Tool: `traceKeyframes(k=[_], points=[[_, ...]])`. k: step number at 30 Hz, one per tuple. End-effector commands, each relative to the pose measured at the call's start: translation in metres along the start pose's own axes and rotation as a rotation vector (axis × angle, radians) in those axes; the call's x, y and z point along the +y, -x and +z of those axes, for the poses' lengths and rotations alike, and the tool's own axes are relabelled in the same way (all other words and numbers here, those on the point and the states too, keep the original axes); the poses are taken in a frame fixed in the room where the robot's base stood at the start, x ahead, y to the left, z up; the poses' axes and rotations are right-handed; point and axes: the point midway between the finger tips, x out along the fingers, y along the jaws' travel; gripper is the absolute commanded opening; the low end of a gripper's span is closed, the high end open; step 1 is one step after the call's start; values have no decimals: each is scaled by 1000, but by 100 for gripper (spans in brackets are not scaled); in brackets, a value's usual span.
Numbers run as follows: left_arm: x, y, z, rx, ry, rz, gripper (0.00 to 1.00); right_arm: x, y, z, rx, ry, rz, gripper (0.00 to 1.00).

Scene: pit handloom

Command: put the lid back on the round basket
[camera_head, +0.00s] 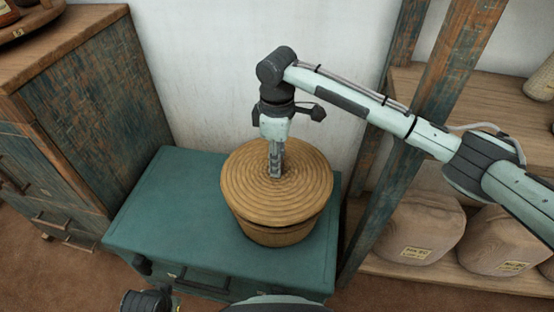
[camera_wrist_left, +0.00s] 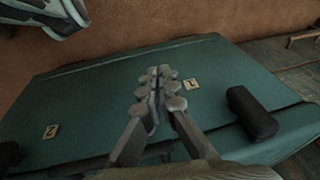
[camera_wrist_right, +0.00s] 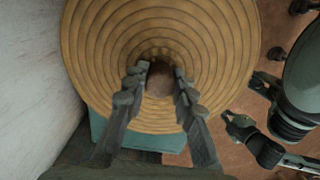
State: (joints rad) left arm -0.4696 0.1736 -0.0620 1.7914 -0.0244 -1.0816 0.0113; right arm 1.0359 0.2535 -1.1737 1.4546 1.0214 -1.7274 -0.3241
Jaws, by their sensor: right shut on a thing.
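The round woven lid (camera_head: 300,195) is over the round basket (camera_head: 278,236), which stands on a green chest. The lid's ringed top also fills much of the right wrist view (camera_wrist_right: 215,60). A dark line shows between lid and basket at the front; I cannot tell whether the lid sits fully down. My right gripper (camera_head: 275,174) points down at the lid's centre. In the right wrist view its fingers (camera_wrist_right: 158,82) are shut around the lid's small knob (camera_wrist_right: 160,78). My left gripper (camera_wrist_left: 161,85) is empty, its fingers together before the chest's front, away from the basket.
The green chest (camera_head: 165,205) has free top space left of the basket. A wooden cabinet (camera_head: 90,105) stands at the left and a white wall behind. At the right, a shelf post (camera_head: 420,140) stands close to my right arm, with sacks (camera_head: 420,228) on the lower shelf.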

Motion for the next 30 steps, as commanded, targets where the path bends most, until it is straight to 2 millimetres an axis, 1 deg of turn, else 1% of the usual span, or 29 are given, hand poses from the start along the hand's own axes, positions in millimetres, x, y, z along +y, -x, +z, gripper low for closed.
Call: traceKeyframes(k=[6,12,15,21,30], points=[[-2,18,-11,15,7,-4,0,0,-7,0,0,0,1,0],[-5,34,-18,23,13,-7,0,0,-14,0,-1,-1,-1,0],[-5,35,-18,23,12,-8,0,0,-22,0,0,-1,-2,0],[-5,37,-19,25,12,-10,0,0,-31,0,0,-1,0,0],[-5,38,-20,26,12,-10,0,0,-33,0,0,-1,0,0]])
